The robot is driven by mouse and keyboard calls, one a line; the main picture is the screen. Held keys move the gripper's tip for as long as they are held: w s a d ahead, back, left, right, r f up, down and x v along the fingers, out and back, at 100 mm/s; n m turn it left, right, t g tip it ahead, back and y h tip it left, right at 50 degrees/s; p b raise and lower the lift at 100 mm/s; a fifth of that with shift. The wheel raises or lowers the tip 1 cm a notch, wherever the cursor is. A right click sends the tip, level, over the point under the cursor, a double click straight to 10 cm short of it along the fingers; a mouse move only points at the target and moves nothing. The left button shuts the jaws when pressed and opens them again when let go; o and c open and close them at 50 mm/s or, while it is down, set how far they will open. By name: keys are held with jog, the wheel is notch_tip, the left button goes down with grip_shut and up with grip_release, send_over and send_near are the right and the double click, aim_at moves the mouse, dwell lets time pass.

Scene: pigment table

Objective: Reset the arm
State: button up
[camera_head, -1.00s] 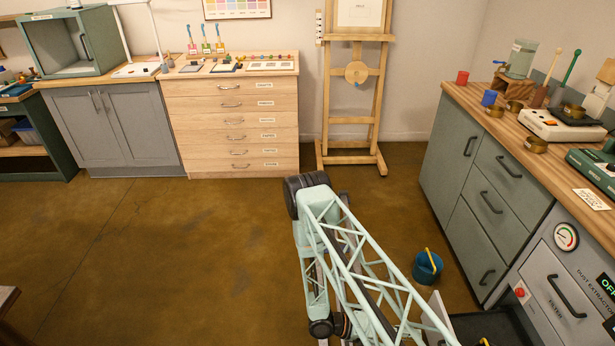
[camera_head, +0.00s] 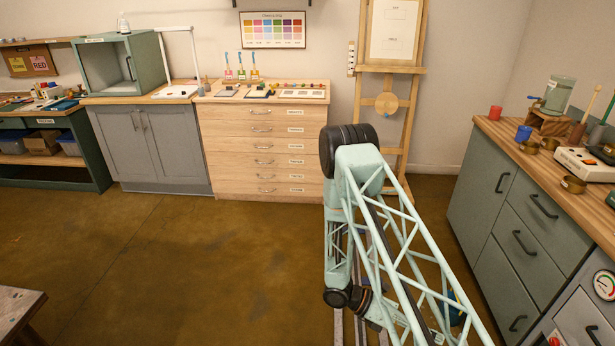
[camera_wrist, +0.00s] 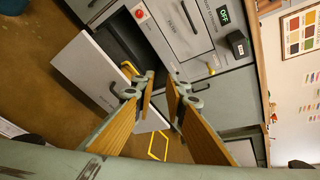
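My gripper (camera_wrist: 160,93) shows in the wrist view with its two tan-padded fingers apart and nothing between them. It points towards a grey cabinet with a green-lit OFF display (camera_wrist: 223,14) and a red button (camera_wrist: 140,13). An open drawer (camera_wrist: 85,70) with a dark inside juts out to the left of the fingers. In the head view my pale green lattice arm is folded at the right of centre, and my gripper is outside that view.
In the head view, a wooden drawer chest (camera_head: 262,150), a grey cupboard (camera_head: 152,150) and an easel (camera_head: 388,105) line the back wall. A grey counter unit (camera_head: 510,215) stands at the right. A table corner (camera_head: 18,305) is at lower left. The floor (camera_head: 200,260) between is clear.

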jog(key=s+a+r+m+y, duration=0.1)
jog(key=a+r+m+y, duration=0.35)
jog(key=r, duration=1.25)
jog(key=s+a+r+m+y, duration=0.15)
jog(key=r+m, duration=0.65)
jog(key=r, duration=0.9)
jog(key=s+a+r+m+t+y, duration=0.2)
jog(key=s+a+r+m+t, duration=0.1)
jog(key=s+r, duration=0.5)
jog(key=s+a+r+m+t+y, duration=0.2)
jog(key=s+a+r+m+y, duration=0.1)
jog(key=s+a+r+m, duration=0.2)
jog(key=s+a+r+m+t+y, duration=0.2)
jog(key=s+a+r+m+t, duration=0.1)
jog(key=s+r, duration=0.7)
jog(key=shift+s+a+r+m+t, duration=0.35)
jog(key=shift+a+r+m, duration=0.45)
jog(key=shift+r, duration=0.9)
